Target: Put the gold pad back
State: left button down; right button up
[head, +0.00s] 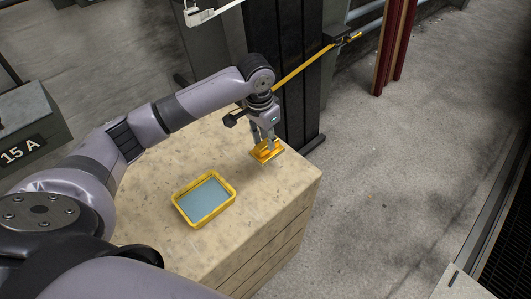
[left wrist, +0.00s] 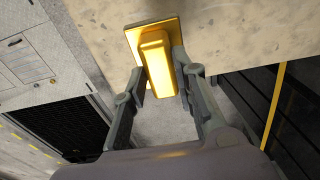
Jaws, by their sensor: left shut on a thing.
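The gold pad (head: 266,152) is a flat gold plate with a raised block on it. It is at the back right part of the stone-topped block, near its edge. My left gripper (head: 266,138) points down at it and is shut on the raised block. In the left wrist view the gold pad (left wrist: 156,62) is between the two fingers of my left gripper (left wrist: 165,84), its plate beyond the fingertips. I cannot tell whether the plate touches the stone top. My right gripper is not in view.
A yellow tray (head: 180,210) with a blue-grey bottom lies on the stone top (head: 235,235), left of the pad. A black post (head: 290,80) and a yellow bar (head: 305,65) stand behind. A box marked 15 A (head: 30,125) is at left. Open floor (head: 400,180) lies right.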

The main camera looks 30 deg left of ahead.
aim_at(266, 156)
pick_arm(q)
notch_tip(266, 156, down, 4)
jog(key=shift+f, duration=0.2)
notch_tip(266, 156, down, 3)
jog(key=p, duration=0.2)
jog(key=shift+p, duration=0.35)
jog(key=shift+s+f, duration=0.1)
jog(key=shift+s, duration=0.05)
jog(key=c, duration=1.8)
grip_release()
jog(key=shift+f, duration=0.1)
jog(key=o, duration=0.5)
jog(key=shift+w, duration=0.2)
jog(key=shift+c, duration=0.2)
jog(key=shift+o, duration=0.2)
jog(key=shift+s, duration=0.1)
